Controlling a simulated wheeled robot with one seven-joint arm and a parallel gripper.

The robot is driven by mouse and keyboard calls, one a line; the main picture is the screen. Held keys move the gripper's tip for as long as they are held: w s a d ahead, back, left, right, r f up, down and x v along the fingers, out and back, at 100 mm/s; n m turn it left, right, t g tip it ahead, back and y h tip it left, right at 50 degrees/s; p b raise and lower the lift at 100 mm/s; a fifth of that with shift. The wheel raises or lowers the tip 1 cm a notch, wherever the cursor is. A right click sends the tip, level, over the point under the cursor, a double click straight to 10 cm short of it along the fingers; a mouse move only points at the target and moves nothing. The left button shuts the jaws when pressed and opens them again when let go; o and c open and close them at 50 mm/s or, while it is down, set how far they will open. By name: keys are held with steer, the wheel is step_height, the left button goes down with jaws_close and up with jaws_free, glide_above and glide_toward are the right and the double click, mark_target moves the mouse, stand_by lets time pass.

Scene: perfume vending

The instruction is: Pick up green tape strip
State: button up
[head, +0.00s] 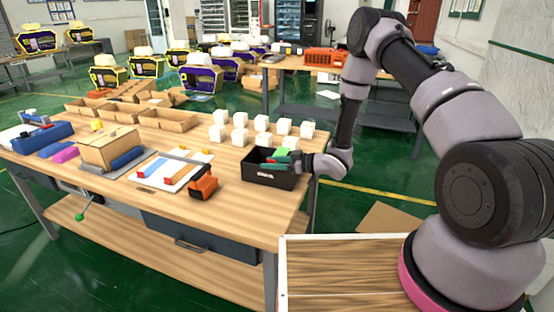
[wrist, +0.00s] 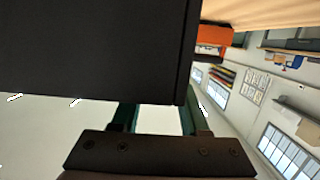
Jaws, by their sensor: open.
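A black bin (head: 268,181) stands at the right end of the wooden table in the head view. A small bright green piece (head: 282,151), probably the green tape strip, shows at its upper back edge; its full shape is too small to tell. My gripper (head: 280,162) is at the bin's right side, with its fingers over or at the rim; I cannot tell how deep they reach. In the wrist view my gripper (wrist: 155,112) is open, with a gap between its teal fingers. A dark surface, likely the bin wall (wrist: 90,50), fills the upper left. No strip shows between the fingers.
Several white cubes (head: 240,137) stand behind the bin. An orange-and-black tool (head: 204,187) lies to its left, beside a white board (head: 160,168) and a cardboard box (head: 108,150). A wood-topped surface (head: 340,270) is at the front right.

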jaws_close()
step_height(320, 180, up, 10)
stand_by(0.6)
steer(key=f, duration=0.2)
steer(key=w+f, duration=0.1)
steer(key=f, duration=0.1)
steer(key=shift+w+d, duration=0.1)
steer(key=shift+w, duration=0.05)
steer(key=shift+f, duration=2.7)
